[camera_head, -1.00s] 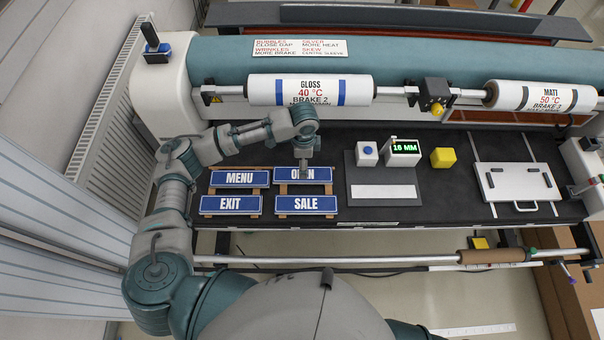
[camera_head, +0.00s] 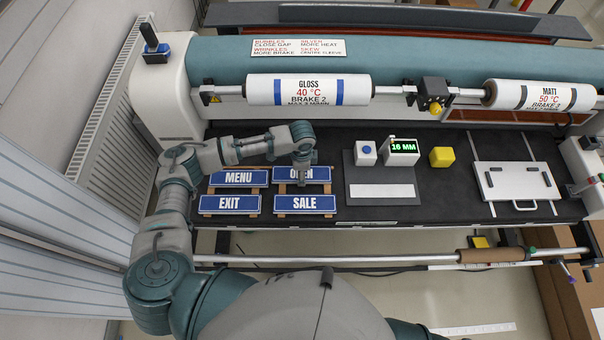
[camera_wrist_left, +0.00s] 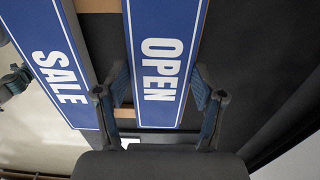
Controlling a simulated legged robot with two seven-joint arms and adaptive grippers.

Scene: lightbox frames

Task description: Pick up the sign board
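Several blue sign boards with white lettering lie on wooden blocks at the left of the black table: MENU (camera_head: 238,178), EXIT (camera_head: 229,203), SALE (camera_head: 304,203) and OPEN (camera_head: 318,175). My left gripper (camera_head: 302,180) is over the OPEN board and hides part of its lettering. In the left wrist view, the open fingers of my left gripper (camera_wrist_left: 164,95) are on either side of the OPEN board (camera_wrist_left: 160,30), with the board between them. I cannot tell whether they touch it. The SALE board (camera_wrist_left: 52,60) is to the left there. My right gripper is not in view.
Right of the boards are a grey mat (camera_head: 350,190), a white button box (camera_head: 365,152), a display reading 16 MM (camera_head: 402,150), a yellow block (camera_head: 442,157) and a white panel with handles (camera_head: 518,182). The GLOSS roll (camera_head: 310,90) runs behind them.

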